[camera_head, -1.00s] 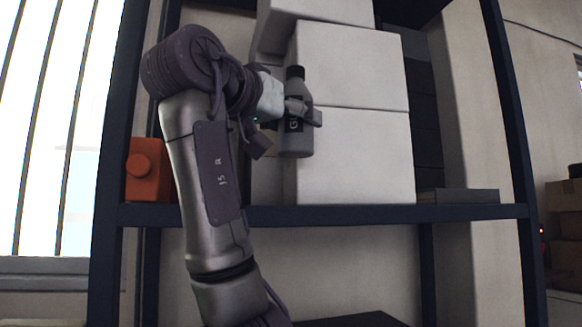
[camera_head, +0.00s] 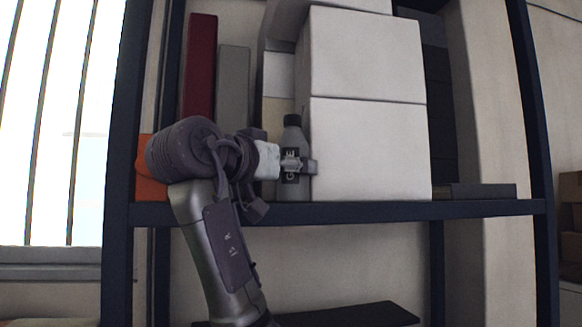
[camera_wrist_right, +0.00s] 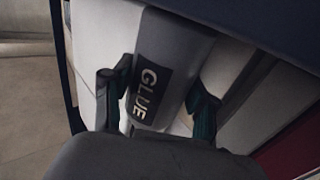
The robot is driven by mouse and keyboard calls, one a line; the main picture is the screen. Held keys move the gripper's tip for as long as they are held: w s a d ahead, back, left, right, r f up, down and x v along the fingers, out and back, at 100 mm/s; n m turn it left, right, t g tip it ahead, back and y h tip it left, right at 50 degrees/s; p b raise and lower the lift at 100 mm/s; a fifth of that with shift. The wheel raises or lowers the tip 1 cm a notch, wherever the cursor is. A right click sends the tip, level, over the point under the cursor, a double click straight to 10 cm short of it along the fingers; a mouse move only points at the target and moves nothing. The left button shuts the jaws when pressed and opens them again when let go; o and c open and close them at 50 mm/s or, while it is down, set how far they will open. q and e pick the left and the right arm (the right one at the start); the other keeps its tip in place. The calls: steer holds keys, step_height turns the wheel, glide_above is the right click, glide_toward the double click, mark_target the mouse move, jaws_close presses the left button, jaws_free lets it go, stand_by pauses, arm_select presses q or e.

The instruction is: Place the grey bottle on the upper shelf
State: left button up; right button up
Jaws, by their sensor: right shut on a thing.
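The grey bottle (camera_head: 291,134) has a dark cap and a black GLUE label. It is upright, close to the left side of the white boxes, with its base about level with the dark upper shelf board (camera_head: 370,211). I cannot tell for sure whether the base touches the board. My right gripper (camera_head: 300,166) is shut on the bottle around its label. In the right wrist view the bottle (camera_wrist_right: 172,48) lies between the two fingers of the gripper (camera_wrist_right: 158,90). My left gripper is out of view.
White boxes (camera_head: 368,145) stand right of the bottle. A red upright item (camera_head: 200,65) and a grey one (camera_head: 233,85) stand behind my arm. An orange object (camera_head: 148,188) is partly hidden at left. A flat dark item (camera_head: 480,191) lies at right.

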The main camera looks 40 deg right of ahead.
steer(key=o, duration=1.1)
steer(key=shift+f, duration=0.1)
steer(key=o, duration=0.4)
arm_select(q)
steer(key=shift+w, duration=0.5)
arm_select(e)
steer(key=shift+w, duration=0.1)
steer(key=shift+r, duration=0.2)
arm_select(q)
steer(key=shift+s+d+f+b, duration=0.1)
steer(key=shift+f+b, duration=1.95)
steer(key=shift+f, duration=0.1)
arm_select(e)
steer(key=shift+s+a, duration=0.4)
steer(key=shift+a, duration=1.55)
steer(key=shift+s+a, duration=0.45)
steer(key=shift+a, duration=1.55)
steer(key=shift+s+a, duration=0.4)
steer(key=shift+a, duration=1.55)
